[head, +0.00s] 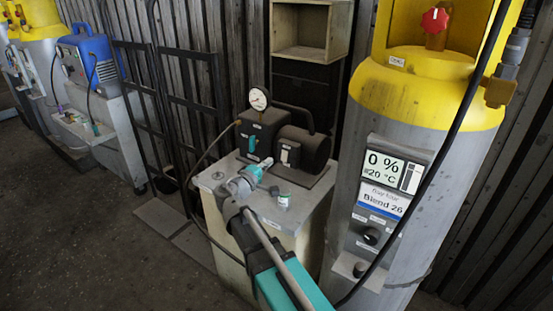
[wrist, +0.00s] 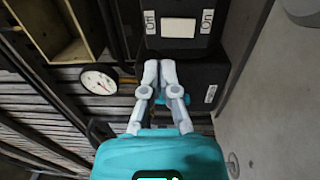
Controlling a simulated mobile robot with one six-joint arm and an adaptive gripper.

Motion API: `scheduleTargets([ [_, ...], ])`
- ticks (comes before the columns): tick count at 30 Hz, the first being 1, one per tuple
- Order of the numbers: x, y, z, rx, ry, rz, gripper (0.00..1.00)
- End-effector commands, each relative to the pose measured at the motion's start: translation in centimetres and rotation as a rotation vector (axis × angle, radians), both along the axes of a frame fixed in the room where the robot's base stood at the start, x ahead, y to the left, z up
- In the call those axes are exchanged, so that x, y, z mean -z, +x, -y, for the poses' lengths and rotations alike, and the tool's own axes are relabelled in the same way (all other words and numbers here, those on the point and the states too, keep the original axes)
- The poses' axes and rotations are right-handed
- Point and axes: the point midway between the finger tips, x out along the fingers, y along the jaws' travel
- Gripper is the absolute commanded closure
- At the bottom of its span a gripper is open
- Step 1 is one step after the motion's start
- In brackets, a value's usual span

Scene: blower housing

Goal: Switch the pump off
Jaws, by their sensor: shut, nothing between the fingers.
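The black pump (head: 302,148) stands on a pale cabinet (head: 262,212), with a round cylinder body and a box-like front part. A white rectangular switch plate (head: 290,153) is on its front. My gripper (head: 267,163) is just in front of the pump. Its fingers (wrist: 159,65) are shut and empty, apart from the plate. A teal lever (head: 252,144) sits on the block left of the plate. I cannot tell the switch's position.
A round gauge (head: 259,98) tops the left block; it also shows in the wrist view (wrist: 98,81). A tall grey and yellow cylinder (head: 425,114) stands close on the right, with a display reading 0 %. Black racks (head: 150,85) stand left.

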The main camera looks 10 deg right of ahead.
Motion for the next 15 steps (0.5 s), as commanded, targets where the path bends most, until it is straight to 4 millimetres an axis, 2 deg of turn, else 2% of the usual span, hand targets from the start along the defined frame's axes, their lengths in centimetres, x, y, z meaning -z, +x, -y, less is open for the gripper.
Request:
scheduleTargets([
  [9, -0.7, -3.5, -3.1, 0.0, 0.0, 0.0, 1.0],
  [15, -0.9, -4.8, -4.3, 0.001, 0.0, 0.0, 1.0],
])
